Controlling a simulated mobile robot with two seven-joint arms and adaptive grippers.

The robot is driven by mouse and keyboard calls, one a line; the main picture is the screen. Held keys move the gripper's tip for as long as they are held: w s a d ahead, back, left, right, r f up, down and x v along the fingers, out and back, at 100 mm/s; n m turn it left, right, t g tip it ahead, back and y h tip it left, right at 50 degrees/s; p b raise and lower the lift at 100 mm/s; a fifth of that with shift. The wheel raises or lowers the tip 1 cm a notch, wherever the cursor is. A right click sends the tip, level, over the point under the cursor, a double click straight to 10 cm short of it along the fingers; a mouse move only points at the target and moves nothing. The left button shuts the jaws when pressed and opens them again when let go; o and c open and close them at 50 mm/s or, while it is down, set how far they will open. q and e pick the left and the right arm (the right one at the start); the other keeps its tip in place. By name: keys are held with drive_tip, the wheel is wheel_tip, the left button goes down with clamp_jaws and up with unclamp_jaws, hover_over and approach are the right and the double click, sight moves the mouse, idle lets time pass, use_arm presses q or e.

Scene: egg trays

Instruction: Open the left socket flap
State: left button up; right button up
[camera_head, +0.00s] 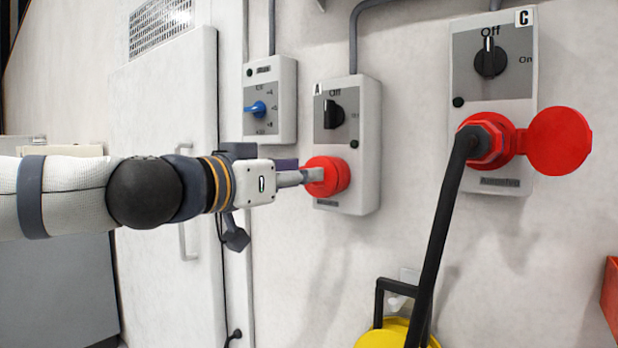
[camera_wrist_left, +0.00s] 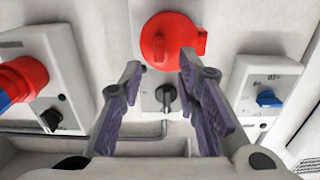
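The left socket, on the grey box marked A, is covered by a round red flap (camera_head: 328,176), which looks closed. In the left wrist view the red flap (camera_wrist_left: 165,42) has a small tab on its right side. My left gripper (camera_head: 312,176) is at the flap from the left, its fingertips overlapping the flap's face. In the left wrist view my left gripper (camera_wrist_left: 158,72) has its fingers apart with nothing between them. One fingertip overlaps the flap near its tab; I cannot tell whether it touches. My right gripper is in neither view.
Box C (camera_head: 463,72) on the right has a red socket with its flap (camera_head: 560,141) swung open and a black cable (camera_head: 447,220) plugged in. A box with a blue knob (camera_head: 257,108) is left of box A. A yellow object (camera_head: 395,335) stands below.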

use_arm(q)
drive_tip(key=shift+x, duration=1.45)
clamp_jaws()
